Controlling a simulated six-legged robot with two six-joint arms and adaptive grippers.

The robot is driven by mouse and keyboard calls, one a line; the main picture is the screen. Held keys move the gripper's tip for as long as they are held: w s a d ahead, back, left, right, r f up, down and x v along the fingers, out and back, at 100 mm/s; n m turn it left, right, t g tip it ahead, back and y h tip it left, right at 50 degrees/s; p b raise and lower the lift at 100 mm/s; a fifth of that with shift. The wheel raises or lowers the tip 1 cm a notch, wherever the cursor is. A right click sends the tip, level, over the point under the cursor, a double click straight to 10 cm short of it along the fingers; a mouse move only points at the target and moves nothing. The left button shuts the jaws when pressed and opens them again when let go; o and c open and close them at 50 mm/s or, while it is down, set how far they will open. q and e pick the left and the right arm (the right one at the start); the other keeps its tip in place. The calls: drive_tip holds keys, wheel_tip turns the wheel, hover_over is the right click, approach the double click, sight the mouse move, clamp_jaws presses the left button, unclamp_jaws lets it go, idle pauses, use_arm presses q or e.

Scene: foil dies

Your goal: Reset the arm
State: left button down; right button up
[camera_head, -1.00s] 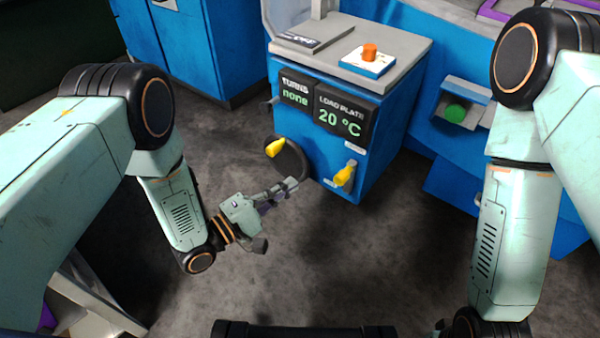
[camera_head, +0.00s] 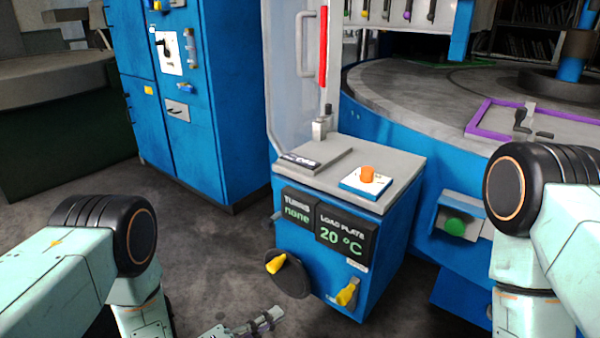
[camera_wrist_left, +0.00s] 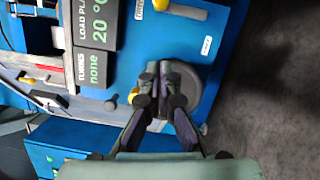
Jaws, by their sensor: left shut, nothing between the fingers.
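My left arm (camera_head: 70,275) comes in from the left in the head view. My left gripper (camera_head: 272,318) shows at the bottom edge, just below the round dark wheel with a yellow handle (camera_head: 276,264) on the blue cabinet's front. In the left wrist view the left gripper (camera_wrist_left: 162,72) is shut and empty, its fingertips together in front of the dark wheel (camera_wrist_left: 190,90). I cannot tell whether they touch it. My right arm (camera_head: 535,240) hangs at the right. The right gripper is out of view.
The blue cabinet (camera_head: 318,280) has a display reading 20 °C (camera_head: 340,235), a yellow lever (camera_head: 347,292) and an orange button (camera_head: 367,174) on top. A green button (camera_head: 455,226) is to the right. Tall blue cabinets (camera_head: 225,100) stand behind. Grey floor (camera_head: 200,250) left of the cabinet is clear.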

use_arm(q)
drive_tip(key=s+a+f+m+g+y, duration=0.2)
drive_tip(key=s+a+f+m+y, duration=0.15)
drive_tip(key=f, duration=0.35)
drive_tip(key=s+a+f+m+g+y, duration=0.3)
drive_tip(key=s+f+m+y, duration=0.1)
drive_tip(key=s+f+y, duration=0.15)
drive_tip(key=s+a+r+m+g+y, duration=0.1)
drive_tip(key=s+a+g+y, duration=0.1)
drive_tip(key=s, duration=0.7)
drive_tip(key=s+a+r+m+g+y, duration=0.1)
drive_tip(key=s+a+g+y, duration=0.2)
drive_tip(key=s, duration=0.7)
drive_tip(key=a+g, duration=0.2)
drive_tip(key=a, duration=0.1)
drive_tip(key=shift+s+a+r, duration=0.2)
drive_tip(key=shift+a+r, duration=0.05)
drive_tip(key=shift+a, duration=0.05)
drive_tip(key=shift+m, duration=0.25)
drive_tip(key=shift+w+d, duration=0.15)
drive_tip(key=shift+w, duration=0.05)
